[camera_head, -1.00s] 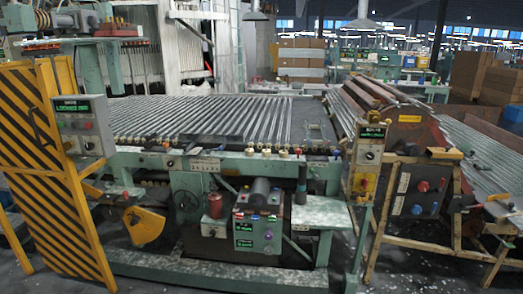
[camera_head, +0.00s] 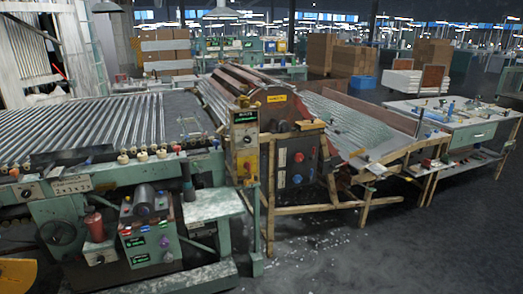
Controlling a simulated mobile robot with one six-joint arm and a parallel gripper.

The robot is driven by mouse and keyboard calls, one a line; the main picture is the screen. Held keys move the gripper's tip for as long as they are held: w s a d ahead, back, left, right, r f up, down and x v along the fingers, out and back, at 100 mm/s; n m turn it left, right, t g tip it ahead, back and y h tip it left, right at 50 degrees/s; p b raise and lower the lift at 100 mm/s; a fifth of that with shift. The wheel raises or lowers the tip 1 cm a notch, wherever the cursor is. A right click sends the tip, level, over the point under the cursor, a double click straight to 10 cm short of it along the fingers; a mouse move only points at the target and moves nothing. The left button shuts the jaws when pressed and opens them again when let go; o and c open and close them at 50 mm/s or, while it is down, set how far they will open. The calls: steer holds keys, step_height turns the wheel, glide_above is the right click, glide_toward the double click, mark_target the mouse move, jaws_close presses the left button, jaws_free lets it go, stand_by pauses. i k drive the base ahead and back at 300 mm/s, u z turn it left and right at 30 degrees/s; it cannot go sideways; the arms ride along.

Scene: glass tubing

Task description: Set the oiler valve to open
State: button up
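I cannot pick out the oiler valve for certain. A small red cylinder (camera_head: 95,227) stands on a pale block at the front of the green machine, at lower left, and may be an oiler. Beside it is a green control box (camera_head: 150,232) with lit buttons and green displays. A row of small pale and dark knobs (camera_head: 142,157) runs along the machine's front rail. All are too small to read as open or shut. My gripper is not in view.
The green machine (camera_head: 205,259) carries a bed of glass tubes (camera_head: 85,125). A yellow control post (camera_head: 244,150) and a wooden-framed conveyor (camera_head: 318,205) stand in the middle. A workbench (camera_head: 470,128) is at right. The dark floor (camera_head: 400,250) at front right is clear.

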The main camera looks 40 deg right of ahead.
mark_target(246, 104)
steer(key=u, duration=1.75)
steer(key=k, duration=0.1)
steer(key=z, duration=3.1)
steer(key=k, duration=0.95)
steer(key=u, duration=0.15)
steer(key=i, duration=0.65)
steer(key=u, duration=0.05)
